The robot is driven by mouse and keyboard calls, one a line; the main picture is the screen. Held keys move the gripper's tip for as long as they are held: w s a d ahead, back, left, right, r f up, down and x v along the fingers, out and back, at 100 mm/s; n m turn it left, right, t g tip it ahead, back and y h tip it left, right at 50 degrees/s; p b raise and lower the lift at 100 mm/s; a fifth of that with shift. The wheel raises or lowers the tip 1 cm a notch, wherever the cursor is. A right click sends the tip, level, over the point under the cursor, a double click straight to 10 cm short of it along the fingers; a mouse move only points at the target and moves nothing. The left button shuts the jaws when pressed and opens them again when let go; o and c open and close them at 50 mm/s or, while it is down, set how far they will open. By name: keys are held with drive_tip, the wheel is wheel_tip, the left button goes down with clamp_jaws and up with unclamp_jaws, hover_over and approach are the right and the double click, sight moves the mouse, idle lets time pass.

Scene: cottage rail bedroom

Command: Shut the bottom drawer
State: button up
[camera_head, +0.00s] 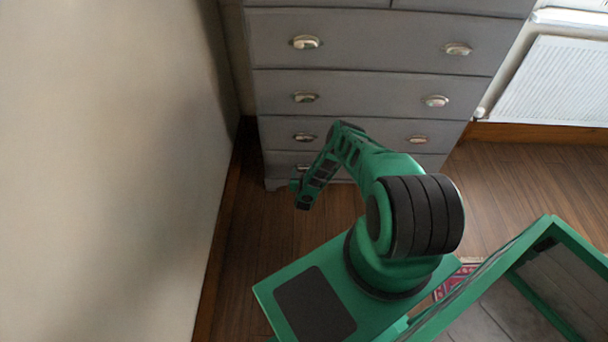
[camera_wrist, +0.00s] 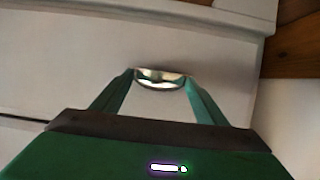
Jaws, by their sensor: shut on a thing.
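The bottom drawer (camera_head: 281,160) is the lowest grey front of the chest, partly hidden behind my arm. Its front (camera_wrist: 60,75) fills much of the wrist view. I cannot tell clearly how far it stands out from the chest. Its left metal cup handle (camera_head: 303,167) is low at the chest's left side, and this handle (camera_wrist: 160,78) lies between my fingertips in the wrist view. My gripper (camera_wrist: 159,76) is shut on the handle, one finger at each end. In the head view the fingers are too small to make out.
The grey chest (camera_head: 370,50) has several closed-looking drawers above, with metal handles. A pale wall (camera_head: 110,150) runs close along the left. A white radiator (camera_head: 555,80) is at the back right. Wooden floor (camera_head: 510,170) is clear right of the chest; a red patterned rug (camera_head: 455,278) shows near my base.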

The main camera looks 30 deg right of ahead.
drive_tip(key=shift+w+a+r, duration=0.1)
drive_tip(key=shift+w, duration=0.1)
drive_tip(key=o, duration=1.3)
drive_tip(key=shift+s, duration=0.1)
drive_tip(key=shift+s+r, duration=0.1)
drive_tip(key=shift+s, duration=0.15)
drive_tip(key=v, duration=1)
drive_tip(key=shift+a, duration=0.1)
